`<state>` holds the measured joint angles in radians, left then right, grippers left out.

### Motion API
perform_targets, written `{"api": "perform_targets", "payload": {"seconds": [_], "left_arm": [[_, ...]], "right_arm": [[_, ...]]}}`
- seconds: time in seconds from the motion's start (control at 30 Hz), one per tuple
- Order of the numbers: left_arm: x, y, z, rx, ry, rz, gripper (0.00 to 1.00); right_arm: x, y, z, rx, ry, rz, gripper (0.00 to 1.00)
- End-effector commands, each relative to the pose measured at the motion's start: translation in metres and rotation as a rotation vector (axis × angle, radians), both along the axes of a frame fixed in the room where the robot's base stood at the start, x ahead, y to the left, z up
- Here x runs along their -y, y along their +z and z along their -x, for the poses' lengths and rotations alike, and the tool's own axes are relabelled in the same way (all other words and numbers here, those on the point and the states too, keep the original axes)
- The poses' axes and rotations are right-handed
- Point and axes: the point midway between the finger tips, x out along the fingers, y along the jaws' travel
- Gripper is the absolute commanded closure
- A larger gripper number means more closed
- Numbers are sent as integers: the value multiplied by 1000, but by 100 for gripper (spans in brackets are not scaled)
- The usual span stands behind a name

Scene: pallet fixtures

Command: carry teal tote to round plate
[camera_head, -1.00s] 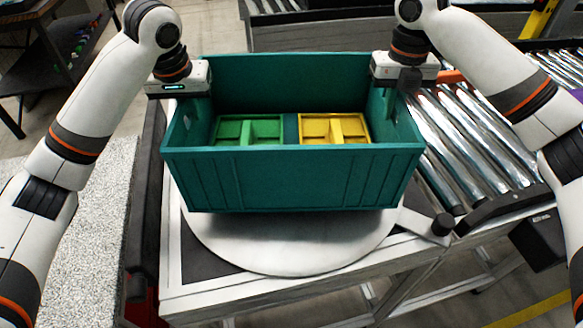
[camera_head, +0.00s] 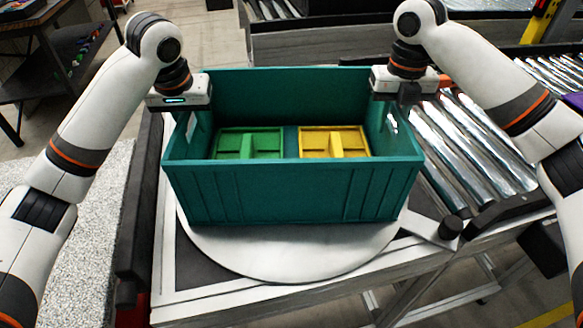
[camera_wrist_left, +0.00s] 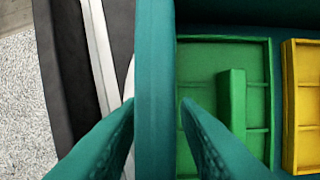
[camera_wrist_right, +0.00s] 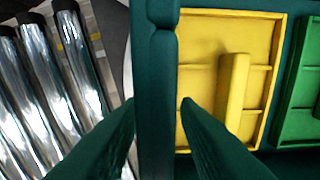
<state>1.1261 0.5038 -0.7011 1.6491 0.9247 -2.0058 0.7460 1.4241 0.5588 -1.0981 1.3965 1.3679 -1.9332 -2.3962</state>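The teal tote (camera_head: 292,195) stands upright above the middle of the round plate (camera_head: 290,262) and looks set on it, with a shadow along its lower front edge. The plate's rear part is hidden. My left gripper (camera_head: 190,108) is at the tote's left wall; in the left wrist view its fingers (camera_wrist_left: 160,103) straddle the wall (camera_wrist_left: 155,60), with a gap on the inner side. My right gripper (camera_head: 402,100) is at the right wall; in the right wrist view its open fingers (camera_wrist_right: 160,103) likewise straddle the wall (camera_wrist_right: 155,60).
Inside the tote lie a green divided tray (camera_head: 250,143) and a yellow one (camera_head: 333,142). A roller conveyor (camera_head: 470,145) runs along the right. A grey bracket with a black knob (camera_head: 450,228) sits right of the plate. A pale speckled surface (camera_head: 95,215) is at left.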

Motion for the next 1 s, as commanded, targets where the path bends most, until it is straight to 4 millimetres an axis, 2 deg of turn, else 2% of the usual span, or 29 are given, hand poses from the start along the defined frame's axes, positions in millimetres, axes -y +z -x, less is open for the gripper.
{"api": "perform_targets", "payload": {"seconds": [0.17,0.4,0.6,0.83,1.0], "left_arm": [[-1,20,4,8,0,-2,71],[-1,70,18,9,2,-3,71],[0,101,28,5,2,-3,71],[0,115,32,1,1,-1,71],[0,115,32,0,1,-1,71]], "right_arm": [[0,0,0,0,1,0,71],[0,0,0,0,1,0,71],[0,0,0,0,1,0,71],[-1,3,0,1,1,-1,71],[-1,28,-1,4,1,-2,71]]}}
